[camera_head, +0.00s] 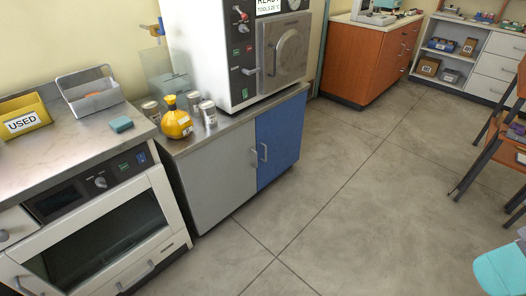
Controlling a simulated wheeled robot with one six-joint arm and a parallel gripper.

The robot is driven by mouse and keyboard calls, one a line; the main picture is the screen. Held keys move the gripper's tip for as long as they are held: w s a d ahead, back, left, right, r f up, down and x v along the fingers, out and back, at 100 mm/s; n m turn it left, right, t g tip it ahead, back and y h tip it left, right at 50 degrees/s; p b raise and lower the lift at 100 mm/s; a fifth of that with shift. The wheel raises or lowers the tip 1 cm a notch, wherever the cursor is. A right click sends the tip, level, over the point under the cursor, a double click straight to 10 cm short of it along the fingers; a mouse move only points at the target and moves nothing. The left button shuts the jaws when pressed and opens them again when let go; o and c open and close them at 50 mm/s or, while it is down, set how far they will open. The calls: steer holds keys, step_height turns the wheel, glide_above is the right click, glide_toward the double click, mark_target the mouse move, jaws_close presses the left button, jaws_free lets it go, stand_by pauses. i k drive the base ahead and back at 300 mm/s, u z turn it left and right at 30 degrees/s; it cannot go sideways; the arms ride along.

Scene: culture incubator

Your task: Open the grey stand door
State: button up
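The grey stand door (218,180) is the left door on the front of a low stand. It looks shut, flush beside the blue door (281,141). Its upright metal handle (254,157) is near its right edge, close to the blue door's handle (264,152). The floor in front of the door is clear.
The stand carries a white incubator (235,60), a yellow flask (176,123) and several metal canisters. An oven (100,235) stands left of the stand. Open floor (330,200) lies to the right. A chair (490,150) is at the far right.

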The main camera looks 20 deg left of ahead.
mark_target(219, 176)
steer(key=u, duration=0.2)
steer(key=i, duration=0.7)
steer(key=u, duration=1.15)
steer(key=i, duration=0.7)
steer(key=u, duration=0.85)
